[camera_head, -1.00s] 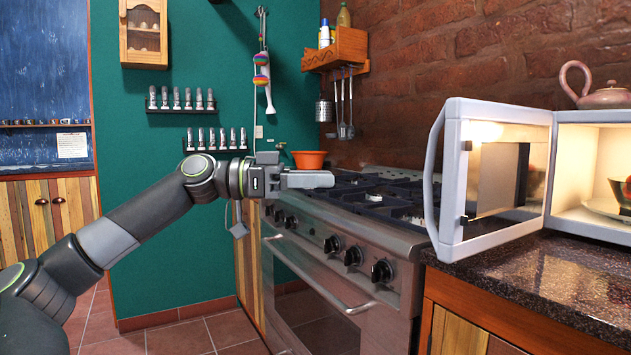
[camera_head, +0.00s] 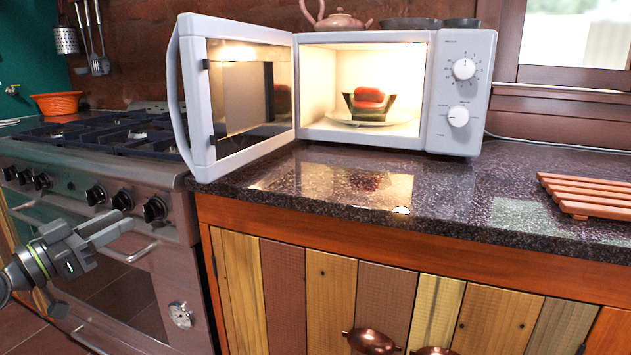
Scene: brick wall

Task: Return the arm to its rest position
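My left gripper (camera_head: 95,266) is at the lower left, in front of the stove's oven door. Its two fingers look spread apart, with nothing seen between them. Only the gripper and a short piece of my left wrist show; the rest of that arm is out of the frame. My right arm and gripper are not in view.
The white microwave (camera_head: 459,95) stands on the dark counter (camera_head: 450,205) with its door (camera_head: 196,95) swung open to the left. Inside, a dark bowl with a red item (camera_head: 370,97) sits on a plate. The stove (camera_head: 75,190) is left; a wooden rack (camera_head: 590,192) lies right.

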